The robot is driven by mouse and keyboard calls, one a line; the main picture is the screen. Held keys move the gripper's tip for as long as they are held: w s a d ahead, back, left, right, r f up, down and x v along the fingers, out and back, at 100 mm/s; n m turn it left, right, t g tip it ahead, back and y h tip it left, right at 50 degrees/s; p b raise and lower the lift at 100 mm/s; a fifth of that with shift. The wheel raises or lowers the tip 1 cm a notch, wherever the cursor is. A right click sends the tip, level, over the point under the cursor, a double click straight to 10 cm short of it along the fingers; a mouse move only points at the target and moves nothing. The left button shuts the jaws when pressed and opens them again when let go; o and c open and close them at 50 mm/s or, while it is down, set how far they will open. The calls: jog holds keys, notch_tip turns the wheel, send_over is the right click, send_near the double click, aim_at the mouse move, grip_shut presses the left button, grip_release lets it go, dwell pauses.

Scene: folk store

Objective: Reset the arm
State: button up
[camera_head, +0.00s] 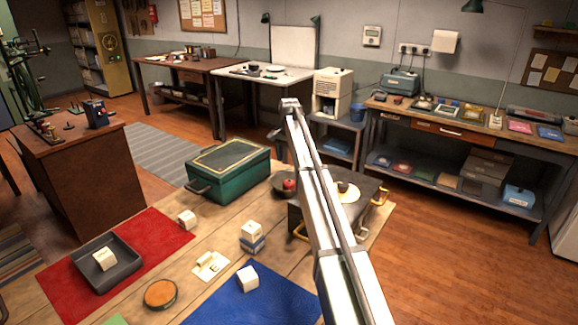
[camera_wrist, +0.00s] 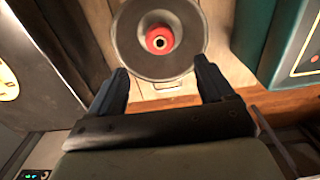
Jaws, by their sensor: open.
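My gripper (camera_wrist: 162,74) shows in the wrist view with its two dark fingers spread wide and nothing between them. A round grey dish (camera_wrist: 128,40) with a red ring-shaped thing (camera_wrist: 158,38) in it lies beyond the fingertips. In the head view, my arm rises from the bottom right to above the table's far edge, and the gripper is mostly hidden behind it. The dish (camera_head: 278,190) and the red thing (camera_head: 289,183) sit just left of the arm. I cannot tell the exact height of the gripper above them.
A green box (camera_head: 228,177) stands left of the dish. A black case (camera_head: 367,190) is partly behind my arm. The wooden table (camera_head: 205,235) also holds a grey tray (camera_head: 118,283), several white blocks, an orange disc (camera_head: 160,294) and a blue mat (camera_head: 250,305). Bare wood lies between them.

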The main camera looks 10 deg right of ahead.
jog(key=shift+r, duration=0.3)
